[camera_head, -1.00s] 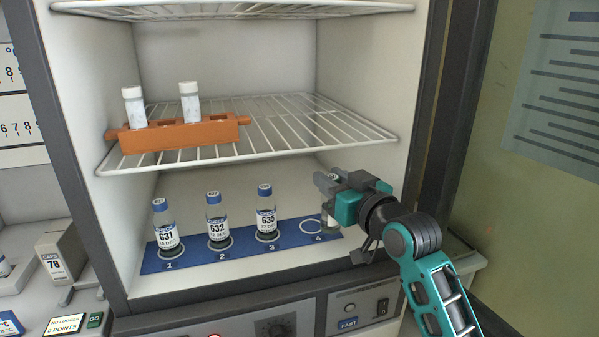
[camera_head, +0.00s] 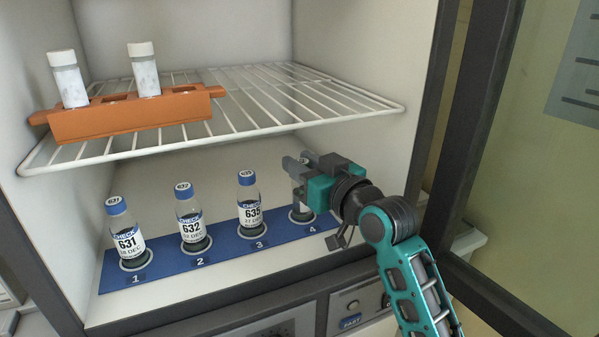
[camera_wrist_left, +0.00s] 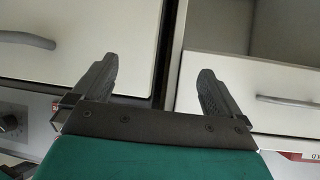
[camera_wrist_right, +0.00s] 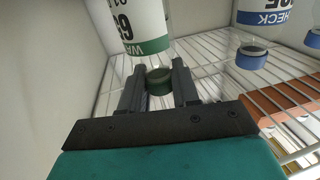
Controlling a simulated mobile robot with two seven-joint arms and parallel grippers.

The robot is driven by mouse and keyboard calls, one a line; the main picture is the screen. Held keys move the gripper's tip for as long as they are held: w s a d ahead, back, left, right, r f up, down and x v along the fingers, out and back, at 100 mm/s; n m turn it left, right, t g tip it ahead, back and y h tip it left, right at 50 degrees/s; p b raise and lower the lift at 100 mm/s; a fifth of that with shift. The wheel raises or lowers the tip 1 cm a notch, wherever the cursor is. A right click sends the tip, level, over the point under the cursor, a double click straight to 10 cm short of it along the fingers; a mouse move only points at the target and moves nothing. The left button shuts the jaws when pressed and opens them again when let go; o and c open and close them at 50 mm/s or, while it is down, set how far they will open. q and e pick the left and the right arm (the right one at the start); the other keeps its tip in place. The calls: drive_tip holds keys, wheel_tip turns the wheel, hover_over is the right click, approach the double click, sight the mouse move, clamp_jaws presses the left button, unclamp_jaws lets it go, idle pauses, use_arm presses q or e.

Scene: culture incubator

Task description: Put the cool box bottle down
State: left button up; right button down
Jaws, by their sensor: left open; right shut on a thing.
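My right gripper (camera_head: 296,168) is shut on a bottle (camera_head: 300,207) at spot 4 of the blue mat (camera_head: 222,247). The bottle stands about upright over ring 4; its upper part is hidden by the gripper, and I cannot tell whether its base touches the mat. In the right wrist view the held bottle (camera_wrist_right: 140,28) shows a white label with a green band, and its dark green end sits between the fingers. My left gripper (camera_wrist_left: 152,68) is open and empty in front of white drawer fronts.
A wire shelf (camera_head: 290,105) above carries an orange rack (camera_head: 130,118) with two white-capped tubes. The incubator's side wall is close on the right.

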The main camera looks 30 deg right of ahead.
drive_tip(key=shift+r, duration=0.1)
drive_tip(key=shift+f, duration=0.2)
drive_tip(key=c, duration=1.2)
unclamp_jaws()
drive_tip(key=o, duration=0.4)
use_arm(q)
drive_tip(key=shift+w+r, duration=0.25)
drive_tip(key=shift+w, duration=0.1)
